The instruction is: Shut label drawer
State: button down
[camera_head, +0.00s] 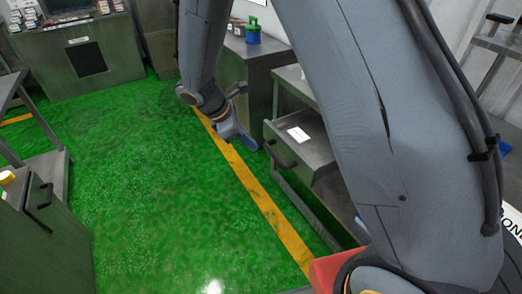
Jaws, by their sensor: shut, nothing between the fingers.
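The label drawer (308,150) is a grey metal drawer at the centre right, pulled out of its grey workbench. A white label or sheet lies inside it. A dark bar handle (280,156) is on its front face. My gripper (247,139) hangs just left of and beyond the drawer front, apart from the handle in the picture; the depth gap is hard to tell. Its fingers look shut and empty. My arm covers the right side of the drawer and much of the bench behind it.
A cabinet (253,62) with a green and blue container (253,31) on top stands behind my gripper. Another drawer unit (45,225) with a dark handle is at the lower left. The green floor (150,190) with a yellow line is free between them.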

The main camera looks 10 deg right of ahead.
jog(key=w+a+f+n+t+h, duration=0.1)
jog(key=w+a+f+n, duration=0.2)
jog(key=w+a+n, duration=0.1)
jog(key=w+d+f+p, duration=0.3)
jog(key=d+f+p, duration=0.1)
jog(key=d+f, duration=0.4)
jog(key=shift+w+d+p, duration=0.25)
jog(key=shift+d+p, duration=0.1)
jog(key=shift+d, duration=0.3)
